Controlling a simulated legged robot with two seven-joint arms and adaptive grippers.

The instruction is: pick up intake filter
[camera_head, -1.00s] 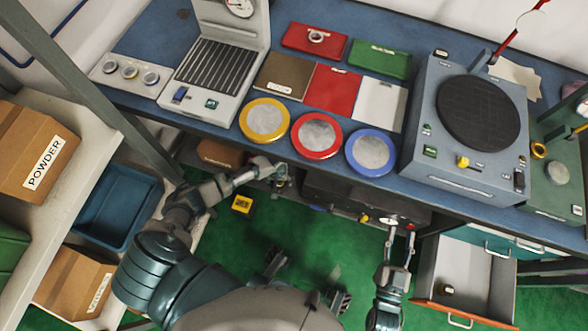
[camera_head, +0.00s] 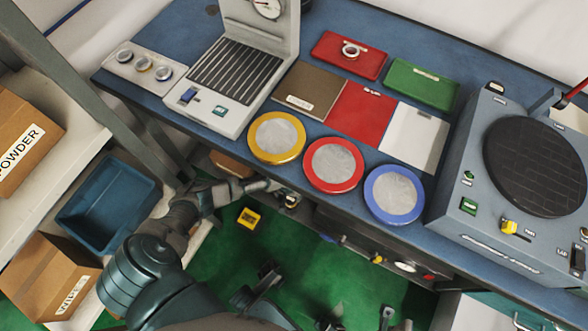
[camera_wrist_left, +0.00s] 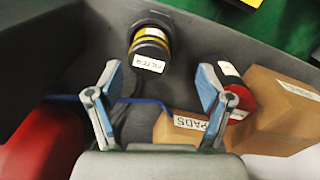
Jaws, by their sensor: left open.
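The intake filter, by its label a filter (camera_wrist_left: 150,47), is a dark cylinder with a yellow band and a white label. It lies in a grey bin in the left wrist view. My left gripper (camera_wrist_left: 157,92) is open and empty, with blue-padded fingers apart, and the filter is beyond the fingertips. In the head view my left gripper (camera_head: 272,189) reaches under the front edge of the bench, partly hidden. Only the fingertips of my right gripper (camera_head: 397,319) show at the bottom edge, apart and empty.
A box labelled PADS (camera_wrist_left: 275,110), a red round item (camera_wrist_left: 240,97) and a red object (camera_wrist_left: 38,140) are near the left gripper. The grey bin wall (camera_wrist_left: 75,60) rises beside the filter. The blue bench (camera_head: 340,35) overhangs, carrying yellow, red and blue rings (camera_head: 336,187).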

